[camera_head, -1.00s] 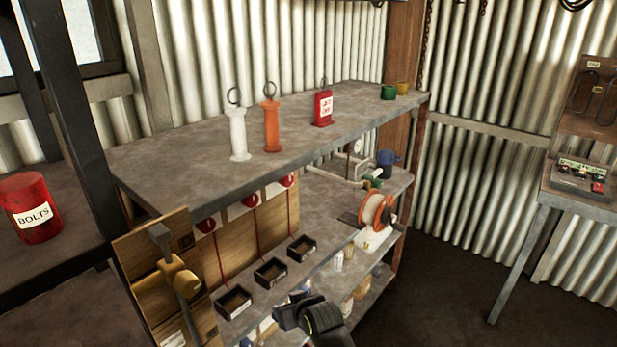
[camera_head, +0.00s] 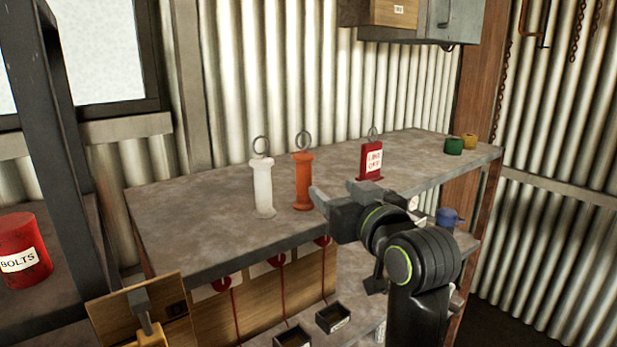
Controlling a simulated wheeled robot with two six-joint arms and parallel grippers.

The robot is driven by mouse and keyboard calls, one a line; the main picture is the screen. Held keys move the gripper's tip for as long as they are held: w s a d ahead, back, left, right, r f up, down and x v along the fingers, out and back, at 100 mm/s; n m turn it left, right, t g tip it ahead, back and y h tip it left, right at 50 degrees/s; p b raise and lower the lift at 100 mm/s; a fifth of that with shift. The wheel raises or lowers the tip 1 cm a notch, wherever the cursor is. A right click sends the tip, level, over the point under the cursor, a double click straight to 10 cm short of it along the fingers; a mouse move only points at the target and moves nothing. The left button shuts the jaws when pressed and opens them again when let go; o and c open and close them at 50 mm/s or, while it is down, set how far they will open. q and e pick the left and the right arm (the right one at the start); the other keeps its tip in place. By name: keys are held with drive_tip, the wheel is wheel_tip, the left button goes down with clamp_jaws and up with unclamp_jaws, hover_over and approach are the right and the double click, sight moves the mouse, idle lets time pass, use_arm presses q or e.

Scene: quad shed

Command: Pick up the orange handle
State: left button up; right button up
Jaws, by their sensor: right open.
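The orange handle (camera_head: 303,182) stands upright on the grey top shelf (camera_head: 190,225), with a metal ring at its top. A white handle (camera_head: 262,188) of like shape stands just to its left. My right gripper (camera_head: 318,198) is at the shelf's front edge, its jaws pointing left towards the foot of the orange handle. It is open, and I see nothing held in it. The gripper looks close in front of the orange handle's lower right; I cannot tell the exact gap. My left gripper is not in view.
A red labelled block (camera_head: 371,160) with a ring stands behind my right gripper. Green (camera_head: 453,145) and yellow (camera_head: 469,141) cups stand at the shelf's far right end. A dark post (camera_head: 75,130) and a red bolts tin (camera_head: 22,250) are at the left. The shelf's left part is clear.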

sight(307, 170)
drive_tip(key=p+x, duration=0.2)
drive_tip(key=x, duration=0.7)
drive_tip(key=shift+w+p, duration=0.1)
drive_tip(key=shift+p, duration=0.2)
drive_tip(key=shift+p+x, duration=0.55)
drive_tip(key=shift+x, duration=0.2)
drive_tip(key=p+x, duration=0.1)
drive_tip(key=x, duration=0.2)
drive_tip(key=shift+f, duration=0.15)
drive_tip(key=shift+w+a+f+p, duration=0.1)
drive_tip(key=shift+w+a+p, duration=0.15)
drive_tip(key=shift+w+p, duration=0.15)
clamp_jaws()
drive_tip(key=shift+r+b, duration=1.4)
drive_tip(key=shift+r, duration=3.6)
